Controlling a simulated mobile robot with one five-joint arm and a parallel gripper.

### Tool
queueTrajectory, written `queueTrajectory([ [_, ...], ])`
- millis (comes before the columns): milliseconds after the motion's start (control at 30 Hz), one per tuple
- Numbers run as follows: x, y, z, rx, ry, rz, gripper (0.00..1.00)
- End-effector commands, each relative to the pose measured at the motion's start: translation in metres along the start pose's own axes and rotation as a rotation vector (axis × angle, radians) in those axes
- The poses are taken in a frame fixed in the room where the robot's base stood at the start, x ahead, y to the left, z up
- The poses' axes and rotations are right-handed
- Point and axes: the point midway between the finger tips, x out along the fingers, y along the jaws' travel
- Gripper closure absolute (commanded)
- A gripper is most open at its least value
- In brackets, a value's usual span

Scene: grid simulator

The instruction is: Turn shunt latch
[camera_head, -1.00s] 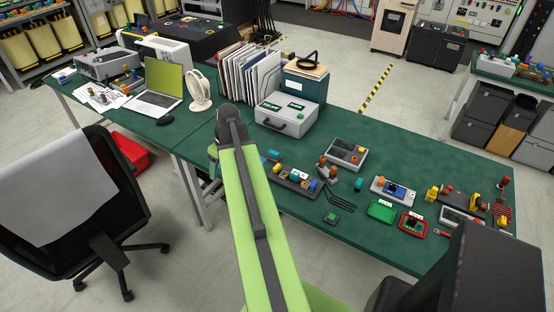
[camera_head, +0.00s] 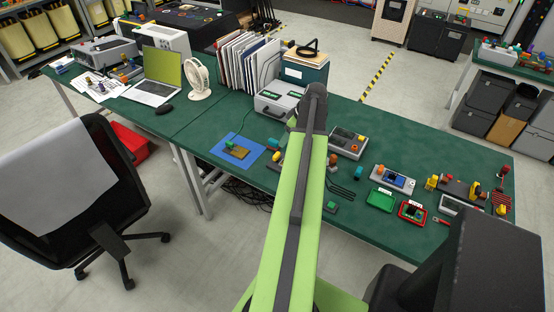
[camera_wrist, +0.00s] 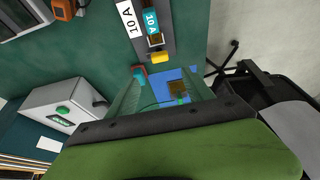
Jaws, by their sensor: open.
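A dark strip (camera_wrist: 147,28) lies at the top of the wrist view. I cannot tell which part is the shunt latch. My gripper (camera_wrist: 164,88) is open, its two green fingers spread below the strip in the wrist view, with nothing seen held between them. In the head view my arm covers most of the strip and hides the gripper.
A blue mat (camera_head: 231,155) with a brown board (camera_head: 237,152) lies left of my arm. A grey case (camera_head: 276,100) stands behind it.

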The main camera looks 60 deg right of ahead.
Motion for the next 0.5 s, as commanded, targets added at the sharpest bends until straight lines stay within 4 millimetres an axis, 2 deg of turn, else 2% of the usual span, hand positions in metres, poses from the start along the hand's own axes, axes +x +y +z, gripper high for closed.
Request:
queueTrajectory([
  [33,0.023,0.001,0.004,-0.001,0.000,0.000,0.40],
  [100,0.040,0.001,0.004,0.000,0.000,-0.001,0.40],
  [400,0.107,0.000,0.004,-0.001,0.000,-0.001,0.40],
  [500,0.123,0.000,0.003,-0.001,0.000,-0.001,0.40],
])
